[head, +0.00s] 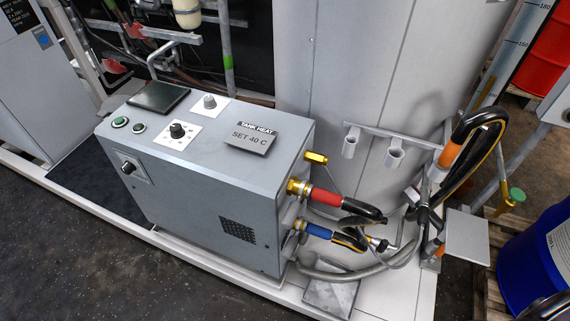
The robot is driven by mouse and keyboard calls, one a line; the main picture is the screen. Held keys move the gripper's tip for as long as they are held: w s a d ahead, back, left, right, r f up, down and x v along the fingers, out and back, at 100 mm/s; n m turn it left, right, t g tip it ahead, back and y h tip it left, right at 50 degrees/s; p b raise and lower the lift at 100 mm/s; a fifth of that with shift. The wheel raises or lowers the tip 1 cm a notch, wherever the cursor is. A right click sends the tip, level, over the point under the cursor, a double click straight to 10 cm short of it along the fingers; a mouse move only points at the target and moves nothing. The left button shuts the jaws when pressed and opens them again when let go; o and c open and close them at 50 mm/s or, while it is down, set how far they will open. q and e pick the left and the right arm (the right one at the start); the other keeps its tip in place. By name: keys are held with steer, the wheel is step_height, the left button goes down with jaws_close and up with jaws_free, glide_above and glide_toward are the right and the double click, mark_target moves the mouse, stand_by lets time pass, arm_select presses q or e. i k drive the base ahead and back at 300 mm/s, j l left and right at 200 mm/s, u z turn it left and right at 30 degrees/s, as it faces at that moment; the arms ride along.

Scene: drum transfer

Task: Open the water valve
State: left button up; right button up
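No part is labelled as the water valve, so I cannot tell which one it is. A grey tank-heat cabinet (205,185) has a brass fitting with a red sleeve (327,198) on its right side, and a blue-sleeved fitting (318,231) below it. A smaller brass fitting (316,157) sticks out above them. A valve-like part with a green knob (516,195) stands at the far right. Red handles (113,66) show on pipework at the upper left. Neither gripper can be made out.
Black hoses (475,165) with orange sleeves hang on a rack at the right. A blue drum (540,255) stands on a pallet at the lower right, with a dark, cut-off shape at the bottom edge. A red drum (547,60) is behind. The dark floor (90,265) at front left is clear.

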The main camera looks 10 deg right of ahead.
mark_target(384, 243)
steer(key=l+z, duration=0.2)
steer(key=z, duration=0.2)
steer(key=k+l+z, duration=0.1)
steer(key=z, duration=0.25)
steer(key=l+z, duration=0.25)
steer(key=z, duration=0.15)
